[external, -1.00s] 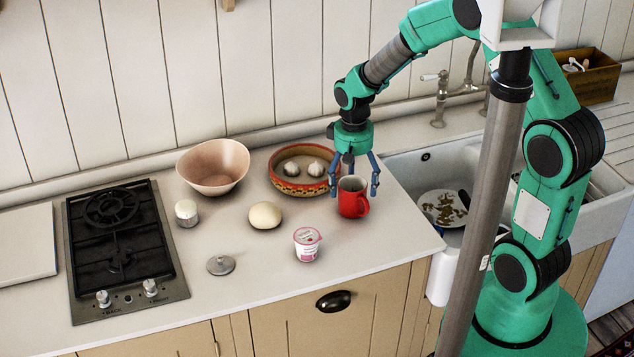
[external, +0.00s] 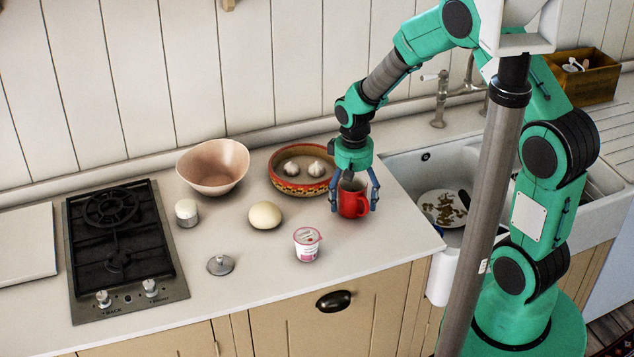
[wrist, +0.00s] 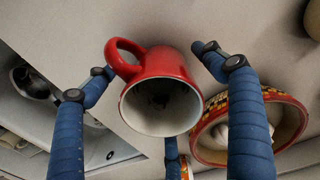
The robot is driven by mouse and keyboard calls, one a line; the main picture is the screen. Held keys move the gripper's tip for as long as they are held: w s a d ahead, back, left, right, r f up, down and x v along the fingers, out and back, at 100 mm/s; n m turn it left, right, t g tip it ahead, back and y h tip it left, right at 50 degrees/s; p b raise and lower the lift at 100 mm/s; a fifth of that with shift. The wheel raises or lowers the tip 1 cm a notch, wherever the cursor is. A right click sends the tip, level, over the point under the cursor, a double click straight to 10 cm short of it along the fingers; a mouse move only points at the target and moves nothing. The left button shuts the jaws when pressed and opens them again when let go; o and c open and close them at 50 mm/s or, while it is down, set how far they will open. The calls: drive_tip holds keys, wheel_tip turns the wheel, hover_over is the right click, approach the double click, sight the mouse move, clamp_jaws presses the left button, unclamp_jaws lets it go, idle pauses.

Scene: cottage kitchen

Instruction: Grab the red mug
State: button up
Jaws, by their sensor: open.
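The red mug (external: 352,203) stands upright on the white counter, in front of the patterned bowl and left of the sink. My gripper (external: 353,205) is open and lowered over the mug, with blue fingers on its left and right sides. In the wrist view the red mug (wrist: 165,75) sits between the open fingers of my gripper (wrist: 150,62), its handle at the upper left. Gaps show between the mug and the fingers there. The mug's inside looks empty, though its bottom is dark.
The patterned bowl (external: 287,185) with garlic stands close behind the mug. A yogurt cup (external: 307,246) is at its front left. A pale round item (external: 265,216), a pink bowl (external: 213,178) and a gas hob (external: 122,250) are further left. The sink (external: 415,172) lies right.

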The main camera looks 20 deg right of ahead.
drive_tip(key=c, duration=1.6)
drive_tip(key=shift+o, duration=0.2)
drive_tip(key=shift+r, duration=0.15)
drive_tip(key=shift+r, duration=0.55)
wheel_tip(320, 180, up, 2)
drive_tip(key=shift+r+p, duration=0.1)
drive_tip(key=shift+p, duration=0.25)
drive_tip(key=s+d, duration=0.1)
drive_tip(key=s, duration=0.4)
drive_tip(key=s+d+r, duration=0.1)
drive_tip(key=s, duration=0.4)
drive_tip(key=s+d+p, duration=0.1)
drive_tip(key=s, duration=0.4)
drive_tip(key=shift+s+d+r, duration=0.2)
drive_tip(key=shift+s+d, duration=0.1)
drive_tip(key=shift+s, duration=0.05)
